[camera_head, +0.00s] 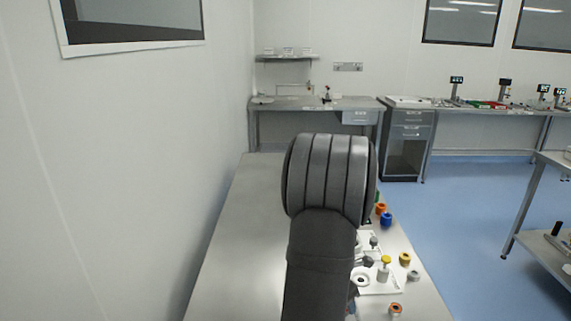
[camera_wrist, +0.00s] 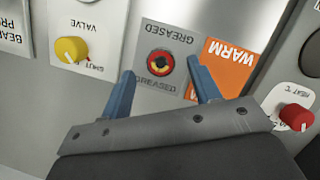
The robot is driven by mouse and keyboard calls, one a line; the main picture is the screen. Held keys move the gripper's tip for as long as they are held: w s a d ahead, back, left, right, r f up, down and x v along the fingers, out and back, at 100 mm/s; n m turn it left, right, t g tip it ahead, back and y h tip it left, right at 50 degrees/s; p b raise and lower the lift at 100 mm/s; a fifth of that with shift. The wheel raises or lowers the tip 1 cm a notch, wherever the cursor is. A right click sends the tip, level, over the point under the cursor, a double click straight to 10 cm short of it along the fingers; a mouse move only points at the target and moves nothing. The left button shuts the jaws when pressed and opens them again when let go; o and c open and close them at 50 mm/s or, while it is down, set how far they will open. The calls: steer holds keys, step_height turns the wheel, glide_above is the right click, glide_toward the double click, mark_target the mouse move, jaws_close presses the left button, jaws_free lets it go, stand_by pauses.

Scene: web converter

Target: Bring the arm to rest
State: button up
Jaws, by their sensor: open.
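My arm (camera_head: 325,190) stands up in the middle of the head view, over the metal bench. Its dark links hide my gripper there. In the wrist view my gripper (camera_wrist: 160,66) shows two blue fingers spread apart with nothing held between them.
The wrist view also shows an orange WARM plate (camera_wrist: 238,62), a yellow knob (camera_wrist: 71,50) on a VALVE panel and a red knob (camera_wrist: 296,117). In the head view several small coloured parts stand along the right of the bench (camera_head: 235,240); its left side is clear, beside a wall.

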steer(key=shift+w+r, duration=0.1)
steer(key=shift+r, duration=0.8)
steer(key=s+d+r, duration=0.7)
steer(key=s+d, duration=0.1)
steer(key=s, duration=0.1)
steer(key=w+f, duration=0.1)
steer(key=w, duration=0.6)
steer(key=w+f, duration=0.2)
steer(key=w, duration=0.5)
steer(key=w+f, duration=0.2)
steer(key=w, duration=0.4)
steer(key=shift+w, duration=0.4)
steer(key=shift+f, duration=0.2)
steer(key=shift+d, duration=0.1)
steer(key=s+r, duration=0.2)
steer(key=s, duration=0.6)
steer(key=s+r, duration=0.2)
steer(key=s, duration=0.7)
steer(key=shift+r, duration=0.4)
